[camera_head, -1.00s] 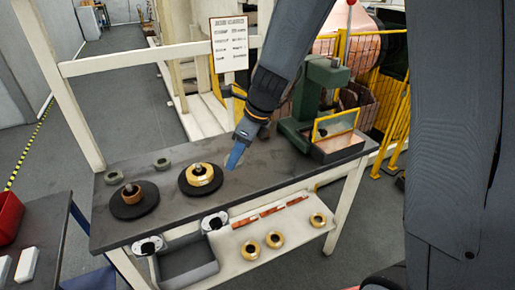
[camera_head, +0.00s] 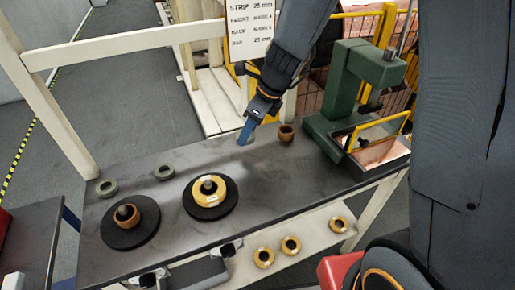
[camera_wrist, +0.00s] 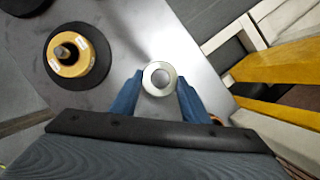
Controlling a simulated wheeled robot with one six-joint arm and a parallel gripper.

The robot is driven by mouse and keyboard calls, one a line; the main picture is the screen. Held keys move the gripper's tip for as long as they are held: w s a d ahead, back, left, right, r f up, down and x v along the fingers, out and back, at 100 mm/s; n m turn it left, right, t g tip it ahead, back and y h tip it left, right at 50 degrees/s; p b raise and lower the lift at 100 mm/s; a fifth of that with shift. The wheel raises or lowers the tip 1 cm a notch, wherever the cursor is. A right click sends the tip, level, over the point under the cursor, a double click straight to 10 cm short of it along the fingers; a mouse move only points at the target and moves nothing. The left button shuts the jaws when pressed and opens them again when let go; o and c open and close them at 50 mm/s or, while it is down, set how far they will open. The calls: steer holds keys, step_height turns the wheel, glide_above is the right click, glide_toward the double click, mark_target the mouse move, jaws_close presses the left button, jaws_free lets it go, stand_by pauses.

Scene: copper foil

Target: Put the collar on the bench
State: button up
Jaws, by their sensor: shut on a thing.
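The collar (camera_wrist: 159,78) is a pale grey metal ring with a dark bore, seen from above in the wrist view. My gripper (camera_wrist: 160,86) is shut on it, with one blue finger on each side. In the head view my gripper (camera_head: 246,136) points down over the back middle of the bench (camera_head: 260,175). The collar is not distinguishable there, and I cannot tell whether it touches the bench top.
Two black discs carry a copper roll (camera_head: 125,215) and a yellow roll (camera_head: 207,188). A small copper ring (camera_head: 286,133) and green press (camera_head: 345,95) stand right of my gripper. Bare bench lies between.

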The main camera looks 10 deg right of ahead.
mark_target(249, 155)
steer(key=shift+f+b, duration=0.6)
steer(key=shift+f, duration=2.55)
steer(key=shift+f, duration=0.15)
steer(key=o, duration=1.2)
